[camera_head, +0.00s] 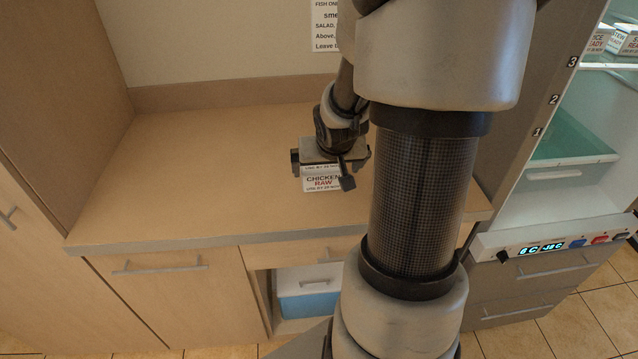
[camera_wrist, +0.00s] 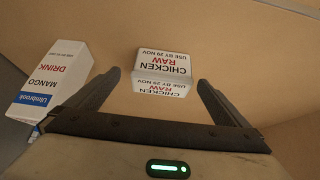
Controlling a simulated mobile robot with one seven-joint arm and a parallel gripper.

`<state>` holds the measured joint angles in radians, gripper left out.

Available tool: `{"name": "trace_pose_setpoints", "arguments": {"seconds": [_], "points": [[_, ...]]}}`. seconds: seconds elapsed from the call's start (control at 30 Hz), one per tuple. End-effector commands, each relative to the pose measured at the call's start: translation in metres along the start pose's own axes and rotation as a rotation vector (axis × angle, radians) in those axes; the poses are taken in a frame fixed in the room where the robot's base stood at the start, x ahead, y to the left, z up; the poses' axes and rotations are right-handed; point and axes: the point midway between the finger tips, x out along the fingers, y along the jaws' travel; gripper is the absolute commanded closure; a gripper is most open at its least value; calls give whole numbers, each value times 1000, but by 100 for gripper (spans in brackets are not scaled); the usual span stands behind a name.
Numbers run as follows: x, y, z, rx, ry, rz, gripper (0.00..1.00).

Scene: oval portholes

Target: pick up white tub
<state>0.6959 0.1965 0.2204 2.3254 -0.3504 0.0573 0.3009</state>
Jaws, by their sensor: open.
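A white tub (camera_head: 322,184) labelled "CHICKEN RAW, USE BY 29 NOV" sits on the wooden worktop. In the head view its upper part is partly covered by my gripper (camera_head: 321,171). The tub also shows in the wrist view (camera_wrist: 162,66), just ahead of and between the lines of the two fingers. My gripper in the wrist view (camera_wrist: 157,80) is open and empty, with one finger to the left and one to the right of the tub. I see a gap on each side; whether the fingertips reach down beside it I cannot tell.
A mango drink carton (camera_wrist: 52,85) is left of the left finger in the wrist view. The worktop (camera_head: 190,170) is clear to the left. A tall cabinet side (camera_head: 60,100) bounds it.

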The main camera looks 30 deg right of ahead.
Motion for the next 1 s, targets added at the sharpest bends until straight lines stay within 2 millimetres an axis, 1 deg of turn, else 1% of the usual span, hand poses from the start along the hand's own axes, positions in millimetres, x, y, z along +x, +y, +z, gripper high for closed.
{"name": "trace_pose_setpoints", "arguments": {"seconds": [0.03,0.27,0.4,0.53,0.63,0.87,0.97,1.0], "points": [[9,-1,2,-1,-1,-1,0],[23,-2,0,-2,0,-1,0],[46,-5,1,-2,-1,-1,0],[62,-5,-1,0,-1,0,0],[67,-5,-2,0,0,0,0],[67,-4,-2,1,1,1,0],[67,-4,-2,1,1,1,15],[67,-4,-2,1,1,1,22]]}}
